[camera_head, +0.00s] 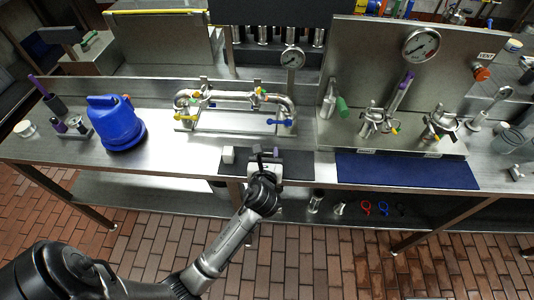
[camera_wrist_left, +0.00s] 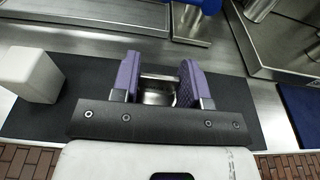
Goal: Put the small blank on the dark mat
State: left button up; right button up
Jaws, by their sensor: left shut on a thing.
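My left gripper (camera_head: 265,156) is over the dark mat (camera_head: 299,168) at the front of the steel bench. In the left wrist view its two purple fingers (camera_wrist_left: 160,78) are shut on a small shiny metal piece, the small blank (camera_wrist_left: 158,96). Most of the blank is hidden between the fingers and by the gripper body. I cannot tell whether it touches the mat, which spreads beneath and on both sides of the fingers (camera_wrist_left: 232,92). My right gripper is not in view.
A white block (camera_head: 228,154) stands at the mat's left end. A pipe assembly with a blue lever (camera_head: 281,121) is behind. A blue jug (camera_head: 116,125) stands left. A blue mat (camera_head: 405,170) and valves (camera_head: 376,122) are right. The bench's front edge is close.

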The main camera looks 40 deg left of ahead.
pick_arm(q)
jog(key=shift+f, duration=0.1)
jog(key=shift+s+f, duration=0.1)
jog(key=shift+f, duration=0.6)
jog(key=o, duration=0.9)
jog(key=shift+f, duration=0.2)
jog(key=shift+r, duration=0.3)
jog(key=shift+r+p+v, duration=0.2)
jog(key=shift+p+v, duration=0.2)
jog(key=shift+v, duration=1.6)
jog(key=shift+r+p+v, duration=0.25)
jog(key=shift+p+v, duration=0.1)
jog(key=shift+v, duration=1.65)
jog(key=shift+r+p+v, duration=0.2)
jog(key=shift+p+v, duration=0.2)
jog(key=shift+v, duration=1.65)
